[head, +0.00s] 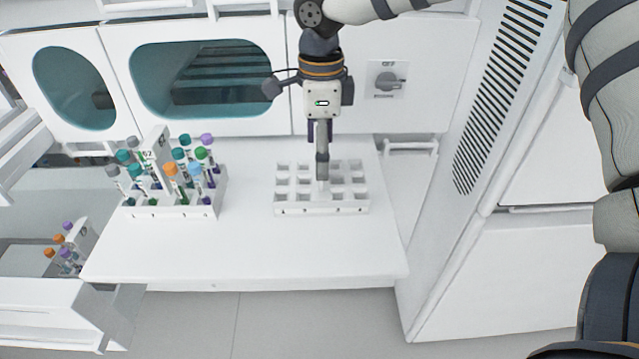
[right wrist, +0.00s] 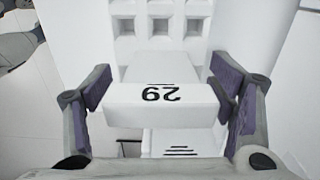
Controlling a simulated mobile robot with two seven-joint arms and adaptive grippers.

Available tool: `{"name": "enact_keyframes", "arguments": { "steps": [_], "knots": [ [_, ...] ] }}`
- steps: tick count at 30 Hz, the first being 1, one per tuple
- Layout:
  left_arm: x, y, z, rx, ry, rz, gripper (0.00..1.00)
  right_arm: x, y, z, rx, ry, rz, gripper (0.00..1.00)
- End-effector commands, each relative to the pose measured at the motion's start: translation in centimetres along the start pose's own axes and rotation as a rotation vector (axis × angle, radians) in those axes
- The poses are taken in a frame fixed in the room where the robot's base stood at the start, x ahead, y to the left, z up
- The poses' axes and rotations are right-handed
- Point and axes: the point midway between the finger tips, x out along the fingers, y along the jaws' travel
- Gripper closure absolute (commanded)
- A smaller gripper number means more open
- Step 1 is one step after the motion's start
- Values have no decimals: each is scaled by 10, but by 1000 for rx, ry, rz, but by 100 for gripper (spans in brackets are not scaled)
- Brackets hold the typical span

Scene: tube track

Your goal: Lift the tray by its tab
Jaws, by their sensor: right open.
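The white tray (head: 345,207) with square, empty holes stands on the white shelf top, right of its middle. It also shows at the top of the right wrist view (right wrist: 144,32). Its upright tab (right wrist: 150,108), with a black number on it, fills the middle of that view. My right gripper (head: 320,150) is above the tray in the head view. In the right wrist view its open fingers (right wrist: 165,92) stand on both sides of the tab, with a small gap showing at the left. The gripper hides most of the tab in the head view. My left gripper is not in view.
A second white rack (head: 170,211) with several coloured-cap tubes stands left of the tray. More capped tubes (head: 68,245) sit lower left. Cabinet fronts with blue windows (head: 205,80) rise behind. A vented white cabinet (head: 480,150) is at the right. The shelf's front (head: 250,250) is clear.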

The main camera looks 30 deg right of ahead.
Motion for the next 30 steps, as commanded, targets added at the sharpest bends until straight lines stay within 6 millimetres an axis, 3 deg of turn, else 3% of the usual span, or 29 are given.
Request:
{"name": "enact_keyframes", "arguments": {
  "steps": [6,14,23,27,30],
  "knots": [
    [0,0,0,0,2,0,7,1,0,0,0,-1,-2,23],
    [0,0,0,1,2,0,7,1,0,0,0,-1,-2,77],
    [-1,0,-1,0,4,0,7,-6,-1,1,1,-4,-5,78],
    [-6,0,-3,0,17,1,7,-39,2,2,-1,-7,-9,78],
    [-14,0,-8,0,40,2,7,-69,25,12,-6,-8,-13,78]
  ]
}}
